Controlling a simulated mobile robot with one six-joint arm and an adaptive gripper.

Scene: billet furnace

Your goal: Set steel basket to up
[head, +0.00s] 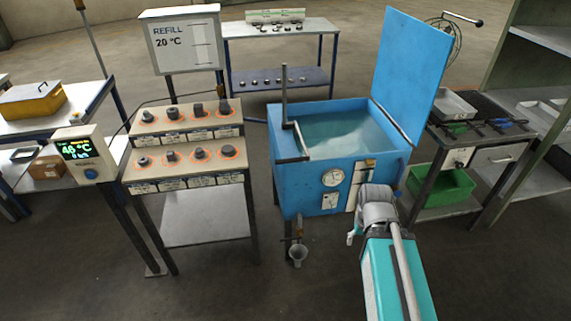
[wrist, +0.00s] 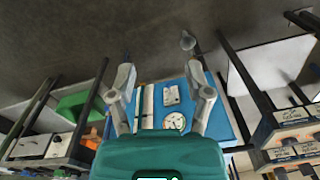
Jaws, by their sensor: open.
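A blue tank (head: 322,185) with its lid (head: 409,75) raised stands in the middle of the head view, filled with greenish water (head: 345,135). A grey upright rod (head: 284,95) with a bent bar (head: 300,140) rises at its left rim. I cannot make out the steel basket itself, nor whether the rod belongs to it. My gripper (wrist: 160,80) is open and empty in the wrist view, facing the tank's front with its gauge (wrist: 174,121) between and beyond the fingers. In the head view my arm hides most of the gripper, low in front of the tank's right side.
A stand with several dark parts on orange rings (head: 185,140) and a display reading 46 °C (head: 78,150) are on the left. A "REFILL 20 °C" sign (head: 182,42) stands behind. A cart with a green bin (head: 443,187) is at right.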

